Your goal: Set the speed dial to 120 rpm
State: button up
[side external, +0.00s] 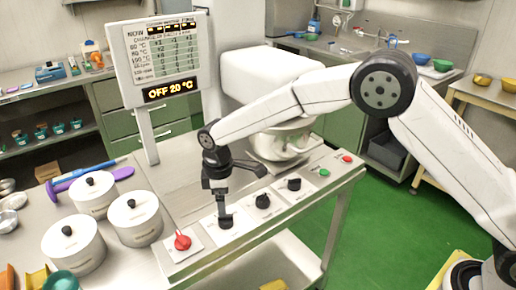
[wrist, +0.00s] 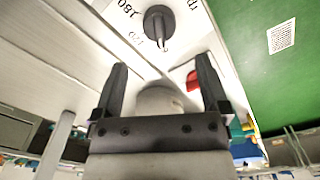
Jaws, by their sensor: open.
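My gripper (side external: 222,200) points down over the row of controls at the front of the bench, just above a black dial (side external: 226,221). In the wrist view, my gripper (wrist: 161,66) is open, with nothing between its fingertips. A round black dial (wrist: 159,24) lies beyond the fingertips, apart from them, on a white plate with upside-down printing that seems to read 180 and 120. A pale mark shows at its lower edge; I cannot tell its exact setting. Two more black dials (side external: 262,200) (side external: 294,184) stand to the right. The display (side external: 171,91) reads OFF 20 °C.
Lidded pots (side external: 134,218) stand at the left.

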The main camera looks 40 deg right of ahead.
aim_at(226, 220)
jog(key=shift+f, duration=3.45)
jog(key=c, duration=1.3)
jog(key=shift+o, duration=0.2)
jog(key=shift+m, duration=0.3)
jog(key=m, duration=0.5)
jog(key=shift+w+d+m, duration=0.1)
jog(key=shift+m, duration=0.3)
jog(key=m, duration=0.5)
jog(key=shift+d, duration=0.1)
jog(key=shift+m, duration=0.3)
